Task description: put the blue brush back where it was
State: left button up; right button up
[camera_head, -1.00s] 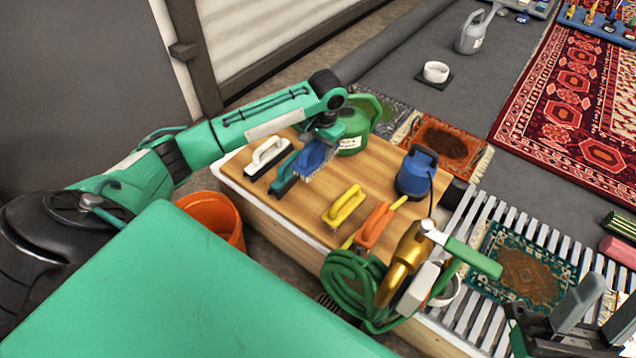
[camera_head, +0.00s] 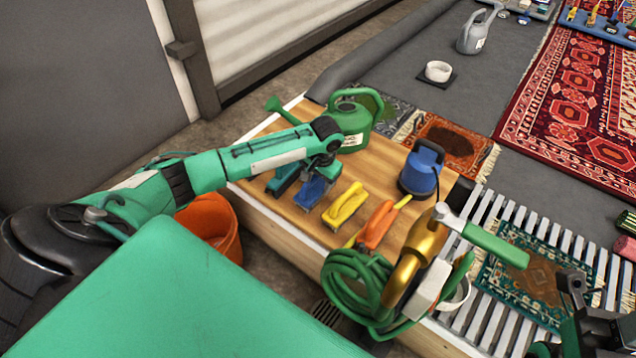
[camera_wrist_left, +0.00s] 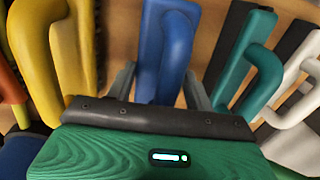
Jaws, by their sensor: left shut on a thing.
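The blue brush (camera_head: 313,191) is between the teal brush (camera_head: 284,178) and the yellow brush (camera_head: 345,204), at or just above the wooden board (camera_head: 388,160). My left gripper (camera_head: 318,168) is over it, shut on its handle. In the left wrist view the blue handle (camera_wrist_left: 166,52) stands between the two fingers, with the yellow brush (camera_wrist_left: 62,50) to the left and the teal brush (camera_wrist_left: 245,65) to the right. The white brush (camera_wrist_left: 300,90) shows there too; my arm hides it in the head view. My right gripper (camera_head: 588,318) shows partly at the lower right; its fingers are unclear.
An orange brush (camera_head: 377,225) lies beyond the yellow one. A blue pump (camera_head: 420,173) and a green watering can (camera_head: 351,122) stand on the board. A coiled green hose (camera_head: 352,285) hangs at the front edge. An orange bucket (camera_head: 212,228) stands below my left arm.

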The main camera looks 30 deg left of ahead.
pick_arm(q)
jog(key=o, duration=0.8)
jog(key=shift+o, duration=0.7)
